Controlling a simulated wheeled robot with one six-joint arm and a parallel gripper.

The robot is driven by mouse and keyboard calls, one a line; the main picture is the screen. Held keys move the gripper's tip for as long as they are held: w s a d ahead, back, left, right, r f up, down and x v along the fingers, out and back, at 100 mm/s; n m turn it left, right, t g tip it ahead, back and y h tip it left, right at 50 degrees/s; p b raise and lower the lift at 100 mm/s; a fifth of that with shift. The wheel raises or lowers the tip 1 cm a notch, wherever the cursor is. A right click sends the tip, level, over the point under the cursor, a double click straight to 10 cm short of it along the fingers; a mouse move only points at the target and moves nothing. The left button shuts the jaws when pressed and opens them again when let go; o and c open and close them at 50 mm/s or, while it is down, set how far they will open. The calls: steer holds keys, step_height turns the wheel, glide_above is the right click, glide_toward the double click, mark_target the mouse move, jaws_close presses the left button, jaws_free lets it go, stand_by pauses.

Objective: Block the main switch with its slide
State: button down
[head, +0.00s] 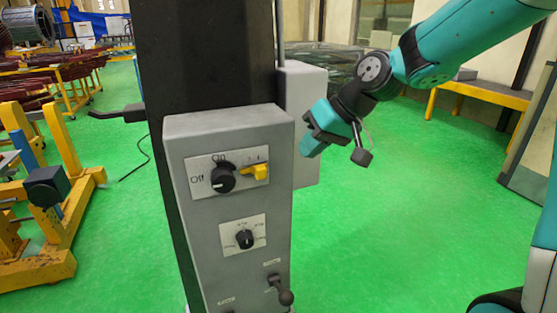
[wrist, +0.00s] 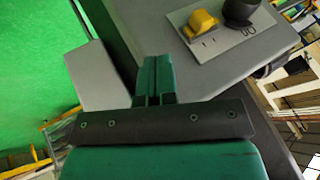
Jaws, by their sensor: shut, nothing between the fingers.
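The main switch (head: 222,179) is a black round knob on a pale plate on the upper front of a grey control box. Its plate carries the words "Off" and "On", and the knob's white mark points towards the "Off" side. The yellow slide (head: 256,171) sits just right of the knob; a gap between them is hard to judge. In the wrist view the slide (wrist: 202,22) and the knob (wrist: 240,11) show at the top right. My gripper (head: 308,148) is shut and empty, to the right of the box and apart from the slide. It also shows in the wrist view (wrist: 153,75).
The grey control box (head: 185,245) stands on a dark column. Below the switch are a smaller selector knob (head: 244,238) and a lever (head: 284,296). A grey side box (head: 306,85) is behind my gripper. Yellow frames (head: 50,255) stand at left. The green floor at right is clear.

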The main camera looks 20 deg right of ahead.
mark_target(266, 168)
steer(key=a+f+p, duration=0.1)
steer(key=a, duration=0.1)
steer(key=w+a+f+p, duration=0.1)
steer(key=a, duration=0.1)
steer(key=a+f, duration=0.1)
steer(key=shift+w+a+f+p, duration=0.2)
steer(key=shift+w+a+p, duration=0.15)
steer(key=shift+a+p, duration=0.05)
steer(key=shift+a+f, duration=0.1)
steer(key=shift+a, duration=0.1)
steer(key=shift+a, duration=1.1)
steer(key=shift+d, duration=0.1)
